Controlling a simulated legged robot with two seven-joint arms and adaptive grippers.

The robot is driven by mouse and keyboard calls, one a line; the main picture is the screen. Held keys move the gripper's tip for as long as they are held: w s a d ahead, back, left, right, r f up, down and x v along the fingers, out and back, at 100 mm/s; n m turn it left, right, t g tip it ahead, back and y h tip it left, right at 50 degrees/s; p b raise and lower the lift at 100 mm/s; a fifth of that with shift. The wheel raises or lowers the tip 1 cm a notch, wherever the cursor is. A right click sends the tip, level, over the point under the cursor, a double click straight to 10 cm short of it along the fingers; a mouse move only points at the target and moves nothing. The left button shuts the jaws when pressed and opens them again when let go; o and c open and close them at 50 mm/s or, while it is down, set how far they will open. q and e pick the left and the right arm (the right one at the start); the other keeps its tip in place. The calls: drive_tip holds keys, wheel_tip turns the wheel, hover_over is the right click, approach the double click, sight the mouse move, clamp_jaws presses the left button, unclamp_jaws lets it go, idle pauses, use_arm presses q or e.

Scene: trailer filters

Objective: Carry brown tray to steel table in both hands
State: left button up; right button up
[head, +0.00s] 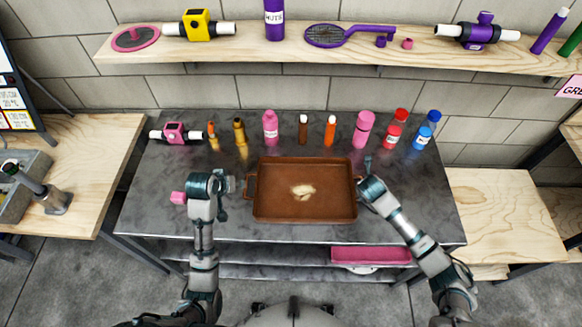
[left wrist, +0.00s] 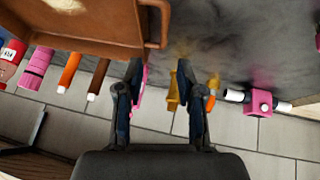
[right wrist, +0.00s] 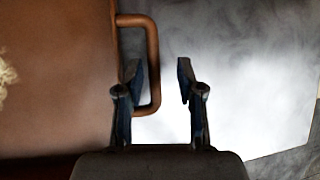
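The brown tray (head: 330,207) lies flat on the dark grey steel table (head: 415,185), with a pale crumbly lump (head: 303,191) in it. It has a loop handle on each short side. My left gripper (head: 233,184) is open beside the left handle (head: 250,187). In the left wrist view that handle (left wrist: 163,28) shows beyond the fingertips (left wrist: 160,72), not between them. My right gripper (head: 364,176) is open at the right handle. In the right wrist view the handle's bar (right wrist: 153,62) runs between the parted fingers (right wrist: 158,75); contact cannot be told.
Several bottles, including a pink bottle (head: 270,128), and a pink filter housing (head: 175,133) stand along the table's back. A small pink block (head: 178,198) lies left of my left gripper. Wooden benches (head: 95,160) flank the table. A wooden shelf (head: 240,48) hangs above.

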drive_tip(key=shift+s+r, duration=0.1)
drive_tip(key=shift+r, duration=0.1)
use_arm(q)
drive_tip(key=shift+v, duration=1.2)
use_arm(e)
drive_tip(key=v, duration=1.1)
drive_tip(key=shift+s+r, duration=0.15)
